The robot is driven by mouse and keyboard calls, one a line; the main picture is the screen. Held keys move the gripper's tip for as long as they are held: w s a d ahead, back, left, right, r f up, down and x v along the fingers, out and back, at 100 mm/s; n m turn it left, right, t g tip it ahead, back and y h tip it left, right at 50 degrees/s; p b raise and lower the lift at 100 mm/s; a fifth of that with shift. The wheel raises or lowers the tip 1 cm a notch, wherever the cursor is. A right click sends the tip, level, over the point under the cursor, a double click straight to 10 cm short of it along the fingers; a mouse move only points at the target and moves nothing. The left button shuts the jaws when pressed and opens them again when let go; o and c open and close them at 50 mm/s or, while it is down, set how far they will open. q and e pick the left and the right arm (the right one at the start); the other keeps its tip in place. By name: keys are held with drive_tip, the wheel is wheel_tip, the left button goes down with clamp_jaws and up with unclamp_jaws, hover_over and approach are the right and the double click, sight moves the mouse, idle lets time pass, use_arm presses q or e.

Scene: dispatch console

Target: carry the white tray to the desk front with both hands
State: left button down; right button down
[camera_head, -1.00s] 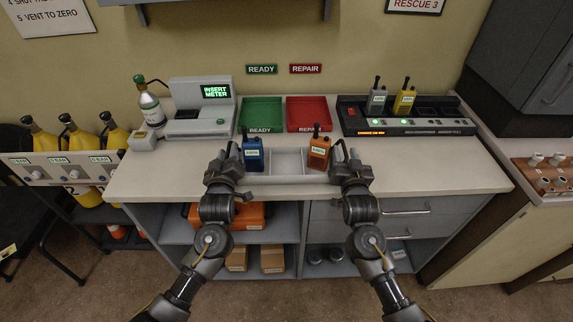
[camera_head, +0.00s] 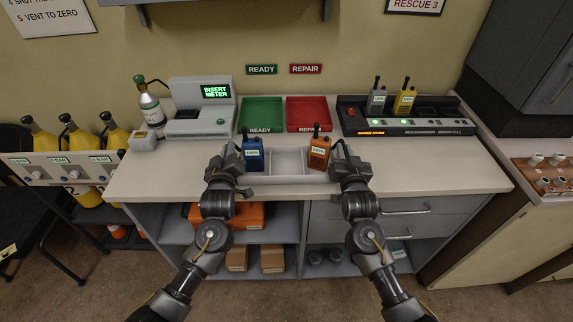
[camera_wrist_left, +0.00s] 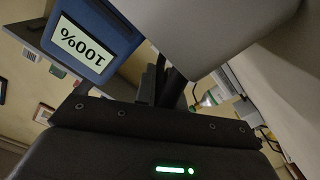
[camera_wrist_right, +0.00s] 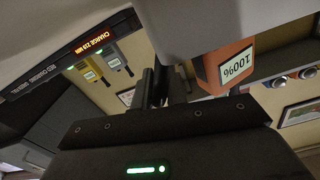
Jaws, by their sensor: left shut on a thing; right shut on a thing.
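The white tray (camera_head: 286,180) is at the front of the desk, in front of the green and red trays; whether it rests on the desktop or is just above it I cannot tell. A blue meter (camera_head: 253,155) stands in its left compartment and an orange meter (camera_head: 319,153) in its right; the middle compartment is empty. My left gripper (camera_head: 238,160) is shut on the tray's left end, and my right gripper (camera_head: 338,160) is shut on its right end. The blue meter (camera_wrist_left: 90,38) and orange meter (camera_wrist_right: 225,68) read 100% in the wrist views.
The green READY tray (camera_head: 262,113) and red REPAIR tray (camera_head: 307,113) lie behind. A tester (camera_head: 202,110) and a small gas cylinder (camera_head: 150,106) stand at left. A charger (camera_head: 408,124) with grey and yellow radios is at right. The desktop (camera_head: 440,165) is clear at front right.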

use_arm(q)
drive_tip(key=shift+r, duration=0.15)
use_arm(e)
drive_tip(key=shift+r, duration=0.15)
